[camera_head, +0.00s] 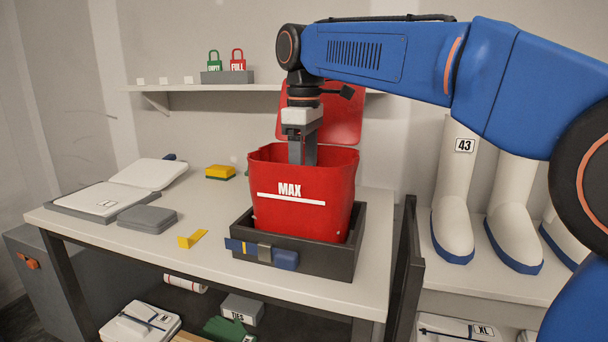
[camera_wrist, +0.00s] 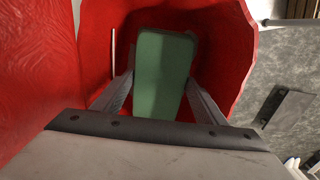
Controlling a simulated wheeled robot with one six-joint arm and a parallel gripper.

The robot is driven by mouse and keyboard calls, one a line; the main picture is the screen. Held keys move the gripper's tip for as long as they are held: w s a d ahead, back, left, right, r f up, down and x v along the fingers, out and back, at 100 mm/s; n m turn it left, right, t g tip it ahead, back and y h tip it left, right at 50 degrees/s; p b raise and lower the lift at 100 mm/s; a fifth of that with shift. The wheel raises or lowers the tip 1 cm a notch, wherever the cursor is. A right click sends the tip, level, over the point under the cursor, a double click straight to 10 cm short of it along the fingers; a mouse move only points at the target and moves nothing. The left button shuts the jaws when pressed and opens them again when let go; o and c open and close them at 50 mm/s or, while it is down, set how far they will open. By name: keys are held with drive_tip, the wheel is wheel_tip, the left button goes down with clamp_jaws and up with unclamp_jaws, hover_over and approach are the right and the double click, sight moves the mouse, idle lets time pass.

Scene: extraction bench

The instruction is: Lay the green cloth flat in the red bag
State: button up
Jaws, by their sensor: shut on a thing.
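The red bag (camera_head: 312,216) stands open and upright in a dark tray (camera_head: 345,259) on the bench, its front marked MAX above a white line. My gripper (camera_head: 303,155) points down into the bag's mouth, its fingertips hidden behind the front wall in the head view. In the wrist view my gripper (camera_wrist: 160,95) has the green cloth (camera_wrist: 162,75) between its fingers, inside the bag's red walls. The cloth looks like a flat, folded rectangular pad. Whether it touches the bag's bottom cannot be told.
A red lid or flap (camera_head: 340,122) rises behind the bag. A grey folded pad (camera_head: 147,218), a yellow piece (camera_head: 192,239) and a yellow sponge-like block (camera_head: 220,172) lie on the bench to the left. White boots (camera_head: 452,215) stand at right, beyond a dark upright panel (camera_head: 410,265).

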drive_tip(key=shift+f, duration=0.5)
drive_tip(key=o, duration=1.1)
drive_tip(key=shift+c, duration=0.2)
wheel_tip(320, 180, up, 13)
drive_tip(key=shift+s, duration=0.1)
